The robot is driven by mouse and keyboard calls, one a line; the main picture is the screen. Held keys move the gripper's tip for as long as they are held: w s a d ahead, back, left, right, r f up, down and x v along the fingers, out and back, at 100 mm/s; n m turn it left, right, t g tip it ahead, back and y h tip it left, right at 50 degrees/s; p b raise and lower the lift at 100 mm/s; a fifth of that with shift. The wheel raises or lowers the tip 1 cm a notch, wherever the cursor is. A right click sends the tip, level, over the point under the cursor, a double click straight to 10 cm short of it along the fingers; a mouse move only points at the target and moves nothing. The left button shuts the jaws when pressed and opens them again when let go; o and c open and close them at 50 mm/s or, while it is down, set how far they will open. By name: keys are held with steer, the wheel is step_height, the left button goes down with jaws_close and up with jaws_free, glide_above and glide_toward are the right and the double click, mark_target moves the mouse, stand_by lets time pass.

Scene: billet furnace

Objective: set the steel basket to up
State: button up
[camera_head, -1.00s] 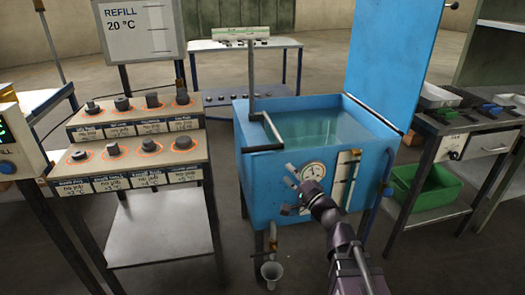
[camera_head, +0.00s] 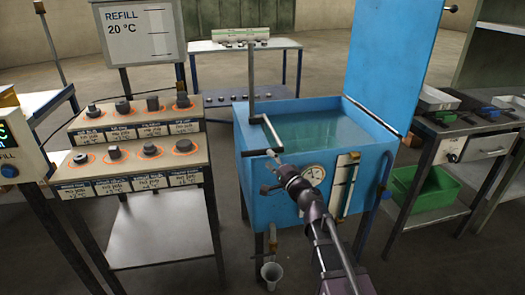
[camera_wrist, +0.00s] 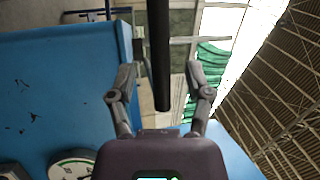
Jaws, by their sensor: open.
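The blue water tank (camera_head: 285,200) stands open with water inside. A dark upright rod (camera_head: 252,75) rises at its left side, and a grey handle bar (camera_head: 272,132) runs from its foot toward the front rim. The steel basket itself cannot be made out in the water. My gripper (camera_head: 271,171) is open at the tank's front, just below the near end of the bar. In the wrist view, a dark bar (camera_wrist: 159,50) appears between the two spread fingers of my gripper (camera_wrist: 162,82); I cannot tell whether it touches them.
The tank's blue lid (camera_head: 395,65) stands raised. A round gauge (camera_head: 314,174) and a sight glass (camera_head: 347,185) are on its front. A knob stand (camera_head: 150,215) is at left; a bench with a green bin (camera_head: 425,188) is at right.

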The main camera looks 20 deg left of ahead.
mark_target(265, 154)
steer(key=shift+p+x, duration=0.3)
steer(key=shift+x, duration=1.95)
jaws_close()
